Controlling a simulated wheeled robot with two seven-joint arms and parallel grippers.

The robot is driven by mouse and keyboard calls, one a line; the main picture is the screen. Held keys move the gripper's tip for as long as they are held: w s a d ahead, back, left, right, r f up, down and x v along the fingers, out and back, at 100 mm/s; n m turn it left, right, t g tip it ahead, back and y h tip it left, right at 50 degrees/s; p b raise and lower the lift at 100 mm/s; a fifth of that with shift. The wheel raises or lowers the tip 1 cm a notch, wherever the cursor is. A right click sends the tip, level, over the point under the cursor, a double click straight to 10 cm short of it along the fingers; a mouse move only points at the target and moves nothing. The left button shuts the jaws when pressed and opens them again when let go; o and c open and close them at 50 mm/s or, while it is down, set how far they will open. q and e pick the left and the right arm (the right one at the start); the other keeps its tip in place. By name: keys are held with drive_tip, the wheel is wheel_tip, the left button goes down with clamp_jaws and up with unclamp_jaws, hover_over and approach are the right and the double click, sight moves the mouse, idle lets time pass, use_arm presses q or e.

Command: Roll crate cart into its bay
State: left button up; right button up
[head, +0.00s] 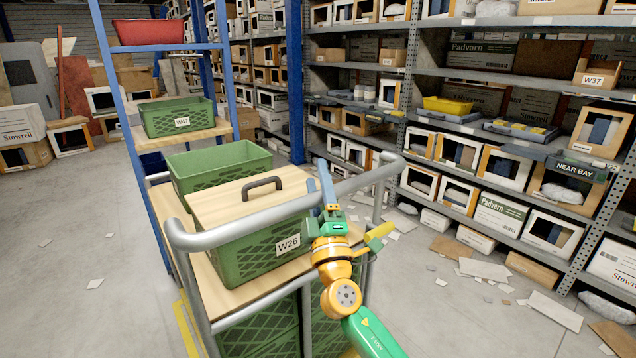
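The crate cart has a grey tube rail (240,225) around a pale wooden deck (219,298). A green crate labelled W26 (240,255) stands on it under a wooden lid with a dark handle (262,183). Another green crate (215,160) is behind it, and more green crates (262,335) sit below the deck. My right gripper (326,182) is at the cart's near rail, its fingers pointing up across the tube. Whether they close on the rail is unclear. My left gripper is not in view. A sign reading NEAR BAY (577,169) hangs on the right rack.
A blue-framed rack (118,100) holding a green crate labelled W47 (176,117) and a red bin (148,32) stands close behind the cart's left. Loaded shelving (440,71) lines the right. Cardboard scraps (553,310) litter the floor there. The left floor (70,230) is mostly clear.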

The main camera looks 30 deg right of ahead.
drive_tip(key=b+v, duration=0.2)
drive_tip(key=v, duration=0.5)
